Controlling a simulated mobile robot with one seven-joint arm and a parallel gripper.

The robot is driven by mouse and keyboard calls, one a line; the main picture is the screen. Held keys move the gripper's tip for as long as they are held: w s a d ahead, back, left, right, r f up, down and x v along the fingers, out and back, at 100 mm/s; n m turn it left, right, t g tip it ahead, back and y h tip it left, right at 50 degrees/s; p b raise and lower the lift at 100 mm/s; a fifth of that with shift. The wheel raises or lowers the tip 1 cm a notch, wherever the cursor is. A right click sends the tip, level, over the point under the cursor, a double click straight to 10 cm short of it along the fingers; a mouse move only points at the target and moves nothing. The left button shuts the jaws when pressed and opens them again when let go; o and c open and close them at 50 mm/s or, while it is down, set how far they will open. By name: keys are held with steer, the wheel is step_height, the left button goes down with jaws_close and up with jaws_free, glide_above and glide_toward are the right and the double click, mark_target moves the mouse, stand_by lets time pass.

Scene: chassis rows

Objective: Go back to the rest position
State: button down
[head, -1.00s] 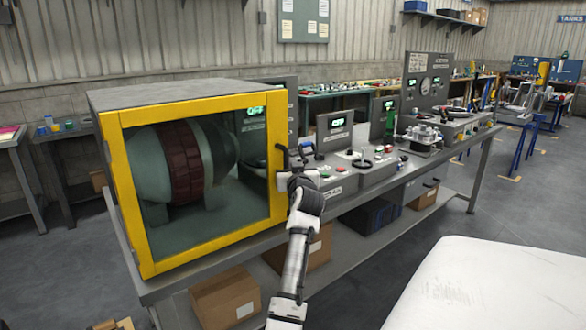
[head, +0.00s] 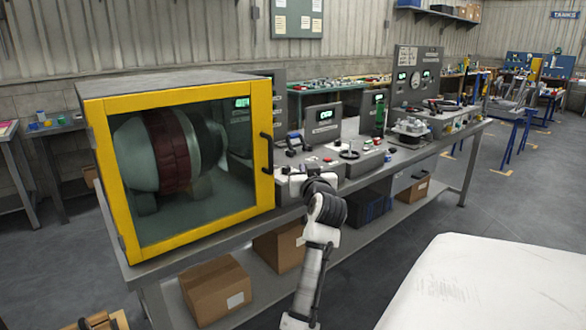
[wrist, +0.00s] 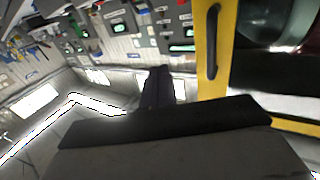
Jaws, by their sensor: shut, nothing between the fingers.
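My gripper (wrist: 158,92) shows in the wrist view as a dark pair of fingers, shut together with nothing between them. In the head view my arm reaches up from the bottom to the bench's front edge, and its end is just right of the yellow-framed cabinet (head: 183,238). The fingers are hard to make out there. The cabinet door is closed, and its black handle (head: 267,153) stands free, apart from my gripper. The handle also shows in the wrist view (wrist: 212,42).
The long grey bench (head: 463,146) carries control boxes and several panels, one display (head: 325,114) reading OFF. Cardboard boxes (head: 216,288) sit on its lower shelf. A white surface (head: 490,285) fills the lower right. Grey floor (head: 400,235) lies open between it and the bench.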

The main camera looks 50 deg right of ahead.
steer(key=shift+s+a, duration=0.2)
steer(key=shift+s, duration=0.55)
